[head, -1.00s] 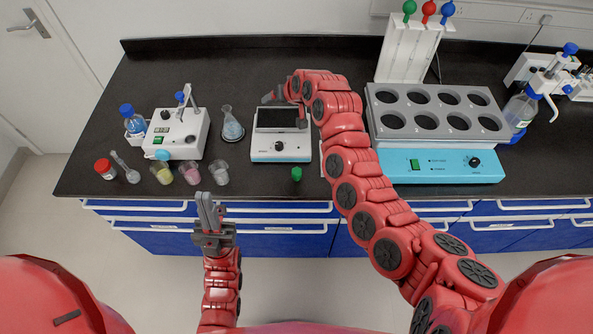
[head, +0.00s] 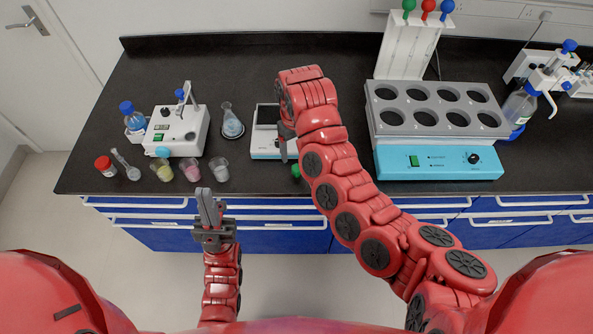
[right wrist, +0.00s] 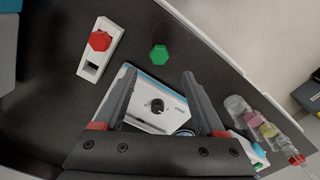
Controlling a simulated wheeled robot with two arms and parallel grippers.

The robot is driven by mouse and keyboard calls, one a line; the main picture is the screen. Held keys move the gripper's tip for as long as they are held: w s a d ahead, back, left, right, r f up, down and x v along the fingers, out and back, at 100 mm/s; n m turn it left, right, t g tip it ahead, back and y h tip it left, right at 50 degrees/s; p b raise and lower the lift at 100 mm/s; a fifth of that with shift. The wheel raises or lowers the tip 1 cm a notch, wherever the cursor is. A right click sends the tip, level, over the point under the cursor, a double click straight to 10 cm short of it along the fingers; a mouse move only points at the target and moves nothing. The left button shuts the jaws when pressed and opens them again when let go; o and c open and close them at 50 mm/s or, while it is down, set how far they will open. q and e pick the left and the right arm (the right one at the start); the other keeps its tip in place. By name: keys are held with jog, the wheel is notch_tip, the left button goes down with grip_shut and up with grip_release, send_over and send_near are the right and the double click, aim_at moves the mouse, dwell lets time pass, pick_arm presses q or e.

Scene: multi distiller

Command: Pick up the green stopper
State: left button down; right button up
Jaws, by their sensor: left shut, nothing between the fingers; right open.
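The small green stopper (head: 296,171) stands on the black bench in front of a white-and-blue device with a knob (head: 264,152). In the right wrist view the stopper (right wrist: 160,54) shows as a green hexagonal top just beyond the fingertips, roughly between their lines. My right gripper (head: 286,156) is close to it in the head view, partly hidden by its own arm. The right wrist view shows the right gripper (right wrist: 160,76) open and empty, with the device's knob panel seen between its fingers. My left gripper (head: 208,194) is shut and empty, in front of the bench edge.
A white holder with a red top (right wrist: 99,41) lies near the stopper. Beakers (head: 190,170) and a flask (head: 232,122) stand to the left. A block with round wells (head: 437,120) stands on the right. The bench's front edge (right wrist: 236,75) runs close by the stopper.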

aim_at(296, 166)
notch_tip(296, 166, down, 4)
jog(key=shift+d+r+p, duration=0.1)
jog(key=shift+r+p, duration=0.1)
jog(key=shift+p, duration=0.4)
jog(key=shift+f+p, duration=0.3)
jog(key=shift+p, duration=0.05)
notch_tip(296, 166, down, 4)
jog(key=shift+p, duration=1)
jog(key=shift+w+f, duration=0.1)
jog(key=shift+f, duration=0.35)
grip_shut()
